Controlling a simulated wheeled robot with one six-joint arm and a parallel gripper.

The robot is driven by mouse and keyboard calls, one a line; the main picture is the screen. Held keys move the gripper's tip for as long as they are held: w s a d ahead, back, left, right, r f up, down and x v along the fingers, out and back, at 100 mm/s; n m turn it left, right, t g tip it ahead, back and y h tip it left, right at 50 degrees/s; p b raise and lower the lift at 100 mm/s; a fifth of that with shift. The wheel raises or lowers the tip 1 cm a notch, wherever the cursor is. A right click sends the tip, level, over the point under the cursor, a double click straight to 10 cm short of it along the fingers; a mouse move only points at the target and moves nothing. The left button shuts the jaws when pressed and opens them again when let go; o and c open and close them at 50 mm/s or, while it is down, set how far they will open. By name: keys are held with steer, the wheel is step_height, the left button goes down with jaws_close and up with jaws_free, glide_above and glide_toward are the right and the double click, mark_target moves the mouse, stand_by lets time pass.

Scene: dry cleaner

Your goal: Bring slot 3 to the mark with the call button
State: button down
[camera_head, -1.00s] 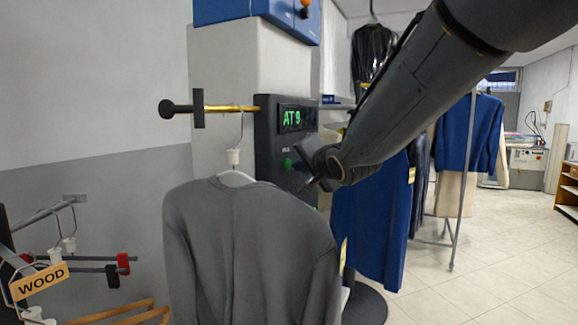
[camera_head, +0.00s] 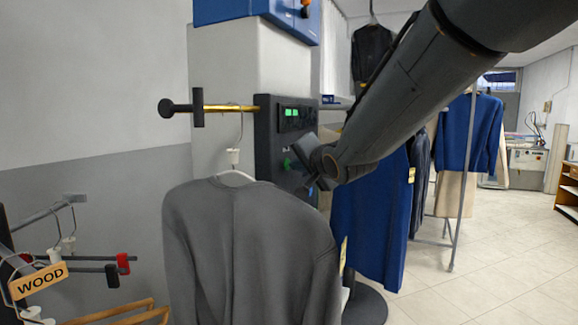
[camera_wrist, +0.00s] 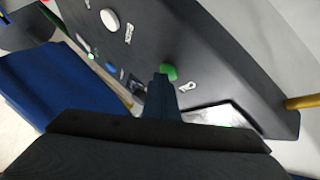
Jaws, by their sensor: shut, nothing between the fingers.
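The dark control panel (camera_head: 265,140) stands on the pale pillar, with a small display (camera_head: 291,113) showing green, its characters not readable now. A green button (camera_head: 287,164) sits below the display. In the wrist view, the green button (camera_wrist: 169,72) is right by the tips of my gripper (camera_wrist: 160,77), and the display (camera_wrist: 212,115) is partly hidden by the gripper. The gripper's fingers are shut and empty. I cannot tell whether they touch the button. My gripper (camera_head: 303,158) also shows just right of the button in the head view. No slot number is readable.
A grey sweater (camera_head: 250,245) hangs on a brass rod (camera_head: 228,108) in front of the panel. Blue garments (camera_head: 370,220) hang behind my arm. A rack with a WOOD tag (camera_head: 39,282) stands at lower left. The tiled floor (camera_head: 490,260) at right is clear.

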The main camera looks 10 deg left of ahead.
stand_by(0.4)
steer(key=shift+s+d+p, duration=0.3)
steer(key=shift+d+p, duration=0.45)
steer(key=d+p, duration=0.1)
steer(key=s+d+p, duration=0.1)
steer(key=d, duration=0.1)
steer(key=d+p, duration=0.1)
steer(key=shift+s+d, duration=0.35)
stand_by(0.4)
